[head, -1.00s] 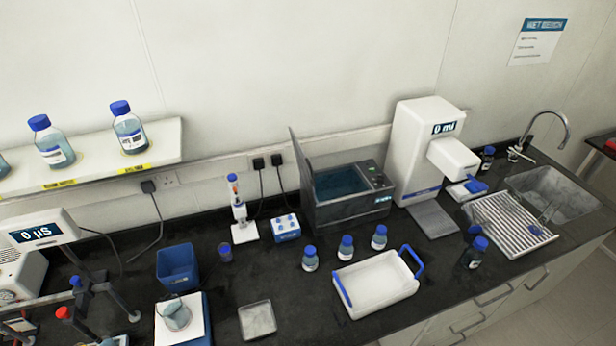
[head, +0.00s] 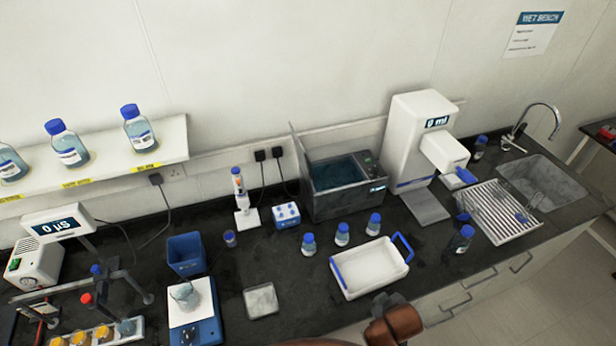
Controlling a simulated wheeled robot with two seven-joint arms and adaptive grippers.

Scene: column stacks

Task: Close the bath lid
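The water bath (head: 348,202) is a dark grey box on the bench, with dark blue water showing inside its open top. Its lid (head: 300,152) is a thin grey panel standing up at the left side of the bath, so the bath is open. A small control panel is at the bath's right.
Three blue-capped bottles (head: 342,235) and a white tray with blue handles (head: 370,268) stand in front of the bath. A blue tube rack (head: 286,216) and pipette stand (head: 246,218) are to its left. A white dispenser (head: 412,145) stands close on its right.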

